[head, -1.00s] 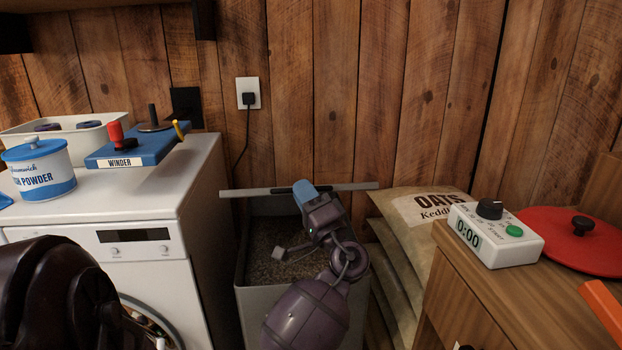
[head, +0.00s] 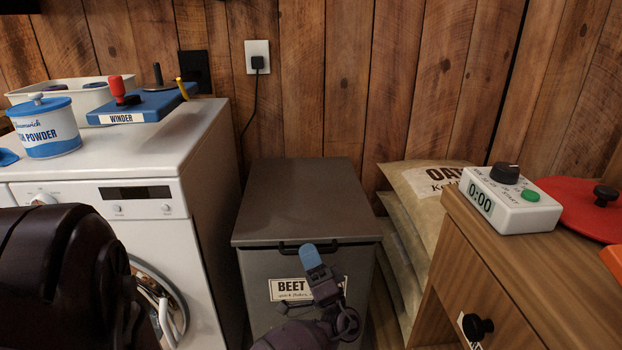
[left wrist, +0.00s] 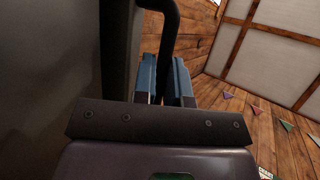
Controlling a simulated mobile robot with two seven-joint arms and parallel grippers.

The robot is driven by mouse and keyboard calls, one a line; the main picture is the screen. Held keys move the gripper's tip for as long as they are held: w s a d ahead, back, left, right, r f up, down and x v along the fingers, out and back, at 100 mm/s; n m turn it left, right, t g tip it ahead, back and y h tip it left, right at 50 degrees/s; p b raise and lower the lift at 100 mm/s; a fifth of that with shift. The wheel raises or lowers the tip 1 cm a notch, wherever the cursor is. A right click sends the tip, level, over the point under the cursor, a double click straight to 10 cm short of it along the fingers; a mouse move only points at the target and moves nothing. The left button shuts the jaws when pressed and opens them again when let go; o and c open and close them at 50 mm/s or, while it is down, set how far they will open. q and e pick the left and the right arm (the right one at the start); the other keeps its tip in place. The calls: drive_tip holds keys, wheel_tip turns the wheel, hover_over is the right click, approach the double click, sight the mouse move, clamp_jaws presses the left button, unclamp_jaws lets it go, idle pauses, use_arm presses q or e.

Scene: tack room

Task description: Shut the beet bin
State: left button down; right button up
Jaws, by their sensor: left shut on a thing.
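The beet bin (head: 265,318) is a grey box with a white label reading "BEET", partly hidden by my left arm. Its dark grey lid (head: 300,195) lies flat over the top, and no contents show. The dark bar handle (head: 290,248) runs along the lid's front edge. My left gripper (head: 310,254) is at the front edge, its blue fingers shut on the handle. In the left wrist view the handle (left wrist: 170,30) passes down between the blue fingers (left wrist: 165,80). My right gripper is in neither view.
A white washing machine (head: 205,200) stands left of the bin, carrying a tub and a blue winder (head: 138,107). Stacked oats sacks (head: 405,190) stand close on the right. Beyond is a wooden cabinet (head: 465,265) with a timer (head: 513,203). A plank wall is behind.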

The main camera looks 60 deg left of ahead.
use_arm(q)
drive_tip(key=shift+a+f, duration=0.2)
drive_tip(key=shift+f, duration=0.3)
drive_tip(key=shift+a+f, duration=0.15)
drive_tip(key=shift+f, duration=0.35)
drive_tip(key=c, duration=1.5)
unclamp_jaws()
drive_tip(key=shift+f, duration=0.15)
drive_tip(key=shift+o, duration=0.2)
